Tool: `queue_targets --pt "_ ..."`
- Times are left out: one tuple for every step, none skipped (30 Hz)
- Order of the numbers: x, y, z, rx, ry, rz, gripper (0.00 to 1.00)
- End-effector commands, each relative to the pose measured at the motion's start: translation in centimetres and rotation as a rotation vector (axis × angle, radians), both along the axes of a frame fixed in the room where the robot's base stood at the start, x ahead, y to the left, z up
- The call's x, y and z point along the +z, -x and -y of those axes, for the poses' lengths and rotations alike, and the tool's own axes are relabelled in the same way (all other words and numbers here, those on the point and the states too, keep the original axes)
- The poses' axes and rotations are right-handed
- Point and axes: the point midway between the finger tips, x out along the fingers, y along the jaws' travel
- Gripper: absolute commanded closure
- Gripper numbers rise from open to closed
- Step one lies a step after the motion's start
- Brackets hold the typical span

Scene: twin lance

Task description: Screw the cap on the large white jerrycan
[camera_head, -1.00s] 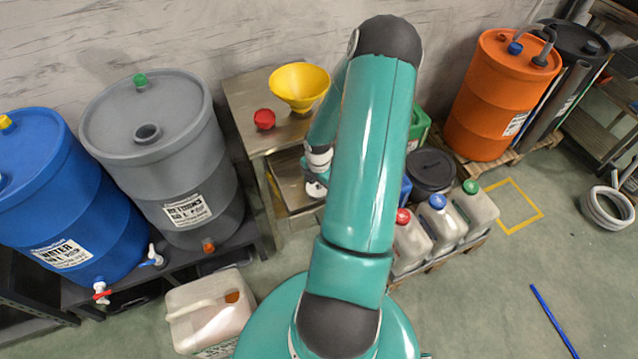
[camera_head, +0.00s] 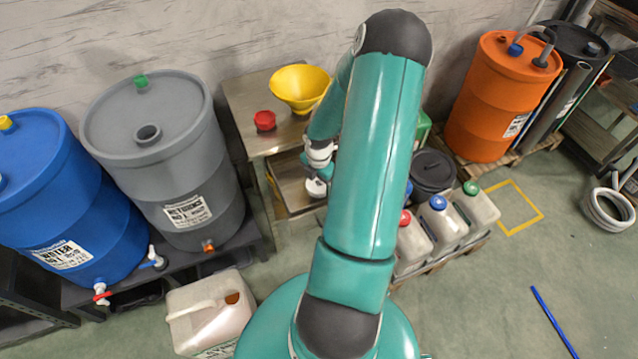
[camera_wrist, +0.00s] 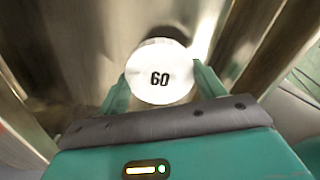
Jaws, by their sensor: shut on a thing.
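The large white jerrycan (camera_head: 207,318) stands on the floor at the lower left of the head view, beside my base. Its mouth (camera_head: 232,298) shows as a reddish-brown opening without a cap. My gripper (camera_wrist: 160,84) is shut on a round white cap (camera_wrist: 160,70) marked "60", with one finger on each side. In the head view the cap (camera_head: 316,188) is a small white shape in front of the steel table, partly hidden by my arm. The gripper is apart from the jerrycan, up and to its right.
A steel table (camera_head: 243,105) bears a red cap (camera_head: 265,120) and a yellow funnel (camera_head: 300,88). A grey drum (camera_head: 160,165) and a blue drum (camera_head: 65,190) stand on a dark rack at left. Smaller capped jerrycans (camera_head: 440,222) stand on a pallet at right. Floor at right is mostly open.

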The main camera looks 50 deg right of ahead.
Motion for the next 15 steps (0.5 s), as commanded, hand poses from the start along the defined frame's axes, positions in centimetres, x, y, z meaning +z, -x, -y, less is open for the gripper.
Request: queue_targets --pt "0.3 0.0 0.0 -0.001 0.001 0.001 0.59" --pt "0.4 0.0 0.1 -0.001 0.001 0.001 0.59" --pt "0.6 0.0 0.1 -0.001 0.002 0.001 0.59" --pt "0.7 0.0 0.1 -0.001 0.002 0.002 0.59" --pt "0.9 0.0 0.1 -0.001 0.002 0.001 0.59" --pt "1.0 0.0 0.1 -0.001 0.002 0.001 0.59" --pt "1.2 0.0 0.1 -0.001 0.002 0.001 0.59" --pt "1.3 0.0 0.1 -0.001 0.001 0.001 0.59" --pt "1.5 0.0 0.1 -0.001 0.001 0.000 0.59" --pt "1.6 0.0 0.1 0.000 0.001 0.000 0.59" --pt "1.8 0.0 0.1 0.000 0.001 0.000 0.59" --pt "2.0 0.0 0.1 0.000 0.001 0.001 0.59" --pt "2.1 0.0 0.0 0.000 0.001 0.001 0.59" --pt "2.2 0.0 0.1 0.000 0.001 0.001 0.59" --pt "2.4 0.0 0.1 -0.001 0.001 0.001 0.59"
